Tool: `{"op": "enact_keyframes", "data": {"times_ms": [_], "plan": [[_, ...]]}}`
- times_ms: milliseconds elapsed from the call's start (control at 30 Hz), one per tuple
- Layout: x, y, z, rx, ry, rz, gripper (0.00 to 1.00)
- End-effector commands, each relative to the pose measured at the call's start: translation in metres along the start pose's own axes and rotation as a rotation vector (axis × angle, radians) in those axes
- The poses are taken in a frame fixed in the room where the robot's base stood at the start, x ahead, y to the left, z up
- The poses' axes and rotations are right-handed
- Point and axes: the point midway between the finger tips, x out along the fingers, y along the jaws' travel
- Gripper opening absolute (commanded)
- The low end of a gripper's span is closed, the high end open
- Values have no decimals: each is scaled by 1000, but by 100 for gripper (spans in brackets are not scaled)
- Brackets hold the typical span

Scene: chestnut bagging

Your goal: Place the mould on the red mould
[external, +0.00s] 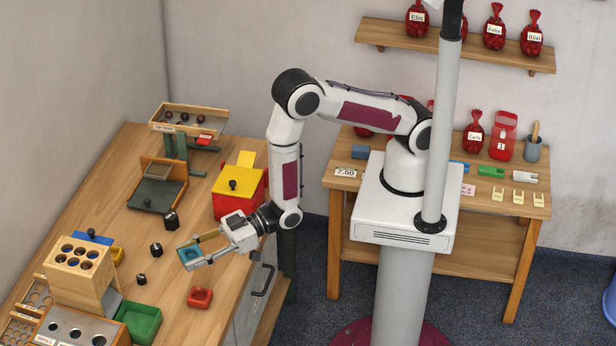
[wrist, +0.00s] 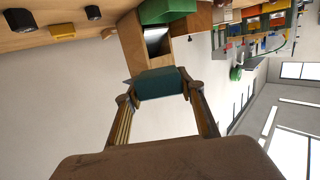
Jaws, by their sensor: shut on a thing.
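My gripper (external: 197,252) is shut on a small blue-teal mould (external: 189,254) and holds it out over the wooden table. In the wrist view the mould (wrist: 160,83) sits between the two fingertips (wrist: 159,92) and looks dark teal. The red mould (external: 200,297) is a small square block with a hollow in its top. It lies on the table in front of and slightly right of the held mould, apart from it. I cannot make out the red mould in the wrist view.
A green tray (external: 139,321) and a wooden block with round holes (external: 76,272) stand at the front left. Small black weights (external: 156,250) stand left of my gripper. A red box with a yellow lid (external: 237,190) is behind it. The table around the red mould is clear.

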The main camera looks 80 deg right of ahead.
Motion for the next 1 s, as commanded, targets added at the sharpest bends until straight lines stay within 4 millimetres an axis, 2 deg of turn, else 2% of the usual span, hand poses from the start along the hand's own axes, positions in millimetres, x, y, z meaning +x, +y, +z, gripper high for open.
{"op": "enact_keyframes", "data": {"times_ms": [200, 667, 867, 1000], "plan": [[2, -15, 4, -9, 0, -61, 16], [2, -16, 7, -10, 0, -66, 16], [3, -16, 17, -10, -1, -66, 16], [5, -16, 32, -10, -3, -66, 16]]}}
